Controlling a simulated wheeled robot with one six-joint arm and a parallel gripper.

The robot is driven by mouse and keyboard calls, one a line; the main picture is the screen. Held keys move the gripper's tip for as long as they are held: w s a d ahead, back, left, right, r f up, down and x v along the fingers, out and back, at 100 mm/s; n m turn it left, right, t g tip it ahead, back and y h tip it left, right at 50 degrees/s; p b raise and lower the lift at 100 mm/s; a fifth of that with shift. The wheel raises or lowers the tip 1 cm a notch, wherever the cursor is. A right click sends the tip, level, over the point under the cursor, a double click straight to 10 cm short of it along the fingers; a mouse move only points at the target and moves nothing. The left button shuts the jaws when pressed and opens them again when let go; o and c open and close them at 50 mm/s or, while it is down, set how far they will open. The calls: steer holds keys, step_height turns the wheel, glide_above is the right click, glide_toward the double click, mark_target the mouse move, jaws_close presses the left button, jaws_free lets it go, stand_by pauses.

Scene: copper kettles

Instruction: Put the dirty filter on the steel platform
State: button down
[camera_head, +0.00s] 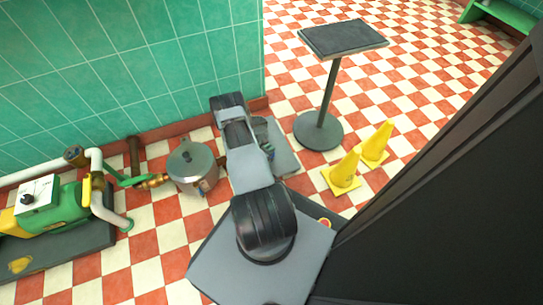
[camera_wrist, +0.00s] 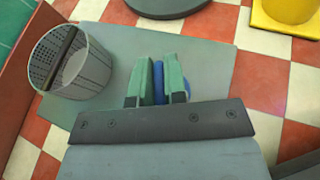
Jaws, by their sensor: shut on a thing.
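The flat grey steel platform (camera_head: 285,160) lies on the floor beside my arm. In the wrist view the platform (camera_wrist: 215,65) spreads beneath my gripper (camera_wrist: 160,75). My gripper's green fingers are shut on a blue thing (camera_wrist: 159,80), and a blue rounded edge shows beyond the right finger. Most of this thing is hidden, so I cannot tell whether it is the dirty filter or whether it touches the platform. A grey open cylinder with a perforated inner wall and a dark bar across its mouth, a basket filter (camera_wrist: 88,75), is at the platform's left edge.
A lidded steel pot (camera_head: 190,165) with pipework stands left of the platform, near a green pump (camera_head: 60,208). A pedestal table (camera_head: 343,37) stands behind. Two yellow cones (camera_head: 344,175) stand to the right. A dark panel (camera_head: 450,190) fills the right side. Checkered floor is open farther back.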

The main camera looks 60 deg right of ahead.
steer(key=shift+s+d+f, duration=0.15)
steer(key=shift+d+f, duration=0.2)
steer(key=shift+f, duration=0.15)
steer(key=shift+s+d+f+b, duration=0.1)
steer(key=shift+d+f+b, duration=0.1)
steer(key=shift+f+b, duration=1.2)
steer(key=shift+f+p, duration=0.3)
steer(key=shift+f, duration=0.1)
steer(key=c, duration=1.2)
jaws_free()
steer(key=shift+o, duration=0.2)
